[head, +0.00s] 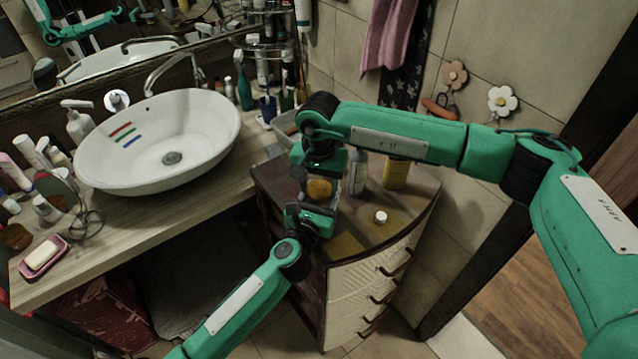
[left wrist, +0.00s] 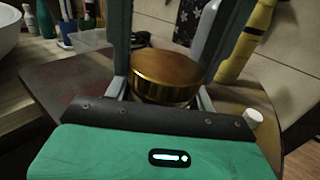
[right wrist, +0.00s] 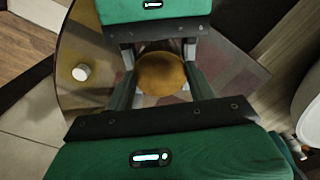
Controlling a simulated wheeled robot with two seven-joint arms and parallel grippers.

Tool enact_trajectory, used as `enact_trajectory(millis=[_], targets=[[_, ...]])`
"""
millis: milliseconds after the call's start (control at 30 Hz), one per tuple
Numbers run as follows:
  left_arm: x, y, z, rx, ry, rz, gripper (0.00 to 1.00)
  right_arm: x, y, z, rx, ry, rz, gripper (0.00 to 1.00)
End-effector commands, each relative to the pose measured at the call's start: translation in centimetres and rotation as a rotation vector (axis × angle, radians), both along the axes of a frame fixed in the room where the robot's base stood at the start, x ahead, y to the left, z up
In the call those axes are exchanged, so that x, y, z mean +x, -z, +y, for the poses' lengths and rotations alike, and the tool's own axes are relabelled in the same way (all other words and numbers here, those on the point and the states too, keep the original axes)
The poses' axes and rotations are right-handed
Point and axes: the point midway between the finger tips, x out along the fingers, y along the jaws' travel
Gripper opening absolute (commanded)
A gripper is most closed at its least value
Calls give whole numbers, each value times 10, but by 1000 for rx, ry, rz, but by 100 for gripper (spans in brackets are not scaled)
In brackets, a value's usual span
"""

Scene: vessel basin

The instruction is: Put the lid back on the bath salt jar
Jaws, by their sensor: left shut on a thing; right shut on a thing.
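The round golden-brown lid (head: 319,189) is over the cabinet top, between my two grippers. My right gripper (right wrist: 162,78) reaches down from above and is shut on the lid, whose top (right wrist: 162,73) lies between its fingers. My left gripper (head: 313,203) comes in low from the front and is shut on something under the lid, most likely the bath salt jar. In the left wrist view the lid (left wrist: 165,75) looks level, with its gold rim showing. The jar's body is mostly hidden by the grippers, and I cannot tell whether the lid touches it.
A yellow bottle (head: 395,174) and a pale bottle (head: 358,172) stand behind on the cabinet top (head: 415,200). A small white cap (head: 381,217) lies to the right. The white basin (head: 160,145) is on the counter at left.

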Motion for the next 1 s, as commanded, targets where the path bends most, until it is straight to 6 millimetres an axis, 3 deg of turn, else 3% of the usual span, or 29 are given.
enact_trajectory(millis=[500,700,1000], targets=[[0,0,0,0,1,0,0,0,0,1,2,804,0,28],[0,0,-1,0,1,0,0,0,0,1,2,930,0,28],[0,0,-1,0,2,0,0,0,0,1,3,937,0,28]])
